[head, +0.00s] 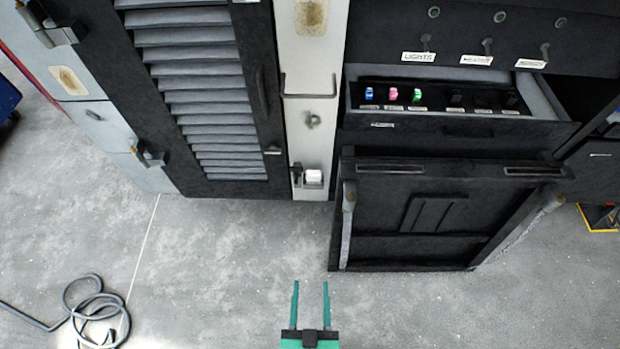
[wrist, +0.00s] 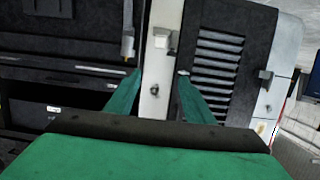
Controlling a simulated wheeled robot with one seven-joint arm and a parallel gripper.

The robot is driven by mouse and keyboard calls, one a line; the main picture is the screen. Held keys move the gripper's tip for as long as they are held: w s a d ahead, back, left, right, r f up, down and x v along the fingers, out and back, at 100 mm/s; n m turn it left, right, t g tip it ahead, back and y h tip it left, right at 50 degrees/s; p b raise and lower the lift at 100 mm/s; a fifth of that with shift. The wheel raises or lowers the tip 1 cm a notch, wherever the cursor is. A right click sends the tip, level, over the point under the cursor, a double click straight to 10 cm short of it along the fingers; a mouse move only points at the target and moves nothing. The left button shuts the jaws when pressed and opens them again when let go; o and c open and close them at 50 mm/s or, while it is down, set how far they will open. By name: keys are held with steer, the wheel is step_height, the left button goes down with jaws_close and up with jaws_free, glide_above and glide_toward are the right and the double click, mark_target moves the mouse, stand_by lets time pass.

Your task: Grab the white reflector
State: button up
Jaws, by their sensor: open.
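The white reflector (head: 313,176) is a small white block in a holder low on a narrow pale panel (head: 308,75). In the wrist view, where the scene is turned over, a small pale block that looks like the reflector (wrist: 161,38) shows near the top of the panel. My gripper (head: 311,288) is open and empty, with two green fingers apart, over the floor in front of the panel and away from the reflector. In the wrist view my gripper (wrist: 159,76) has its fingertips on either side of the panel.
A black louvred door (head: 200,90) stands left of the panel. To the right is an open drawer (head: 450,125) with coloured pieces, above a lowered black flap (head: 440,215). A grey cable (head: 85,300) lies on the floor at left. The floor before the panel is clear.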

steer(key=s+f+x, duration=0.1)
steer(key=f+x, duration=0.2)
steer(key=x, duration=1.4)
steer(key=g, duration=0.1)
glide_toward(313, 180)
steer(key=w, duration=0.3)
steer(key=shift+f+x, duration=0.2)
steer(key=shift+x, duration=1.5)
steer(key=shift+f+x, duration=0.2)
steer(key=shift+x, duration=1.5)
steer(key=shift+s, duration=0.15)
steer(key=c, duration=0.7)
